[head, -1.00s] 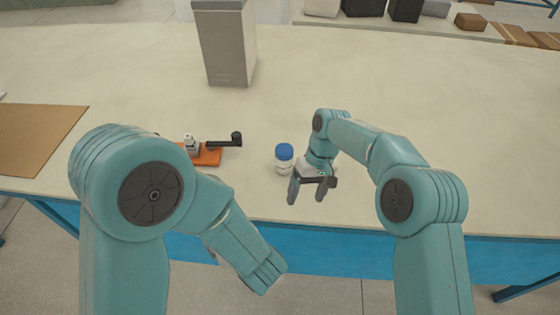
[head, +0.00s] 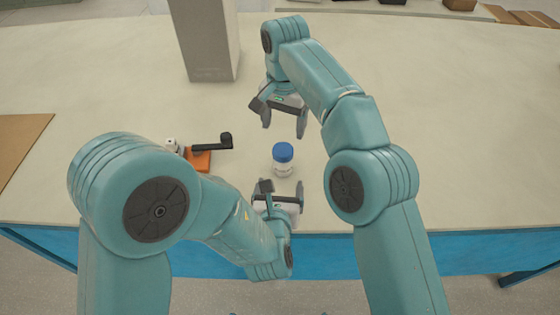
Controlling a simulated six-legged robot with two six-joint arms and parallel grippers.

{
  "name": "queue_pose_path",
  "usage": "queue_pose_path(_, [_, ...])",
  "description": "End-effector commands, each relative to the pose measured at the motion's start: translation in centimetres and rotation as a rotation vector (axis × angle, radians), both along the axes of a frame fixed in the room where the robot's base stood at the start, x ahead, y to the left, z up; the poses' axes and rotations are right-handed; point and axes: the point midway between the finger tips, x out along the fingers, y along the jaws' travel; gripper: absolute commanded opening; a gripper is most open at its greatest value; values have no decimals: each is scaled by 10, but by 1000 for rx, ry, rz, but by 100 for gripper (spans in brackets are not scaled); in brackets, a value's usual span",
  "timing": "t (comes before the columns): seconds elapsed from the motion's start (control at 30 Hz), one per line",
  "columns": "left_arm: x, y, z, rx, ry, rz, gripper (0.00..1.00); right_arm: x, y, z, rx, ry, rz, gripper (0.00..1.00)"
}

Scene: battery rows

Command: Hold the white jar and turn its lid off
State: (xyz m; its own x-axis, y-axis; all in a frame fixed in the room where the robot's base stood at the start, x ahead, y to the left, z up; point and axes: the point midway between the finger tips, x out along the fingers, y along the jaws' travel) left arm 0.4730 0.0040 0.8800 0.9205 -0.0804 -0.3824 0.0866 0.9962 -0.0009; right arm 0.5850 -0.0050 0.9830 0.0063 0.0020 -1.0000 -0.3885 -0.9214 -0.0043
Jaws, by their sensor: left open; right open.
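The white jar (head: 283,169) stands upright on the table, with its blue lid (head: 283,152) on top. My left gripper (head: 281,186) is open just in front of the jar, on the near side, with its fingers pointing toward the jar's lower part. I cannot tell whether they touch it. My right gripper (head: 284,132) is open above and behind the jar, its fingers pointing down toward the lid with a gap between. Both grippers are empty.
An orange-based device with a black crank (head: 198,158) sits left of the jar. A tall grey block (head: 208,45) stands farther back. A brown mat (head: 20,145) lies at the left. The table's right side is clear; its blue front edge (head: 470,252) is near.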

Motion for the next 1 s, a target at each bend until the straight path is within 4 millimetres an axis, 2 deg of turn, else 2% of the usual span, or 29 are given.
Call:
queue_pose_path(0.3, [65,-2,-28,0,0,6,84,-1,2,-1,-1,4,4,78])
queue_pose_path(0.5, [99,-3,-41,0,0,6,84,0,4,-1,-1,5,5,78])
queue_pose_path(0.7, [115,-3,-47,1,0,5,84,2,5,-2,-2,6,6,78])
queue_pose_path(1.0, [117,-4,-47,1,0,4,84,2,5,-1,-2,6,6,78])
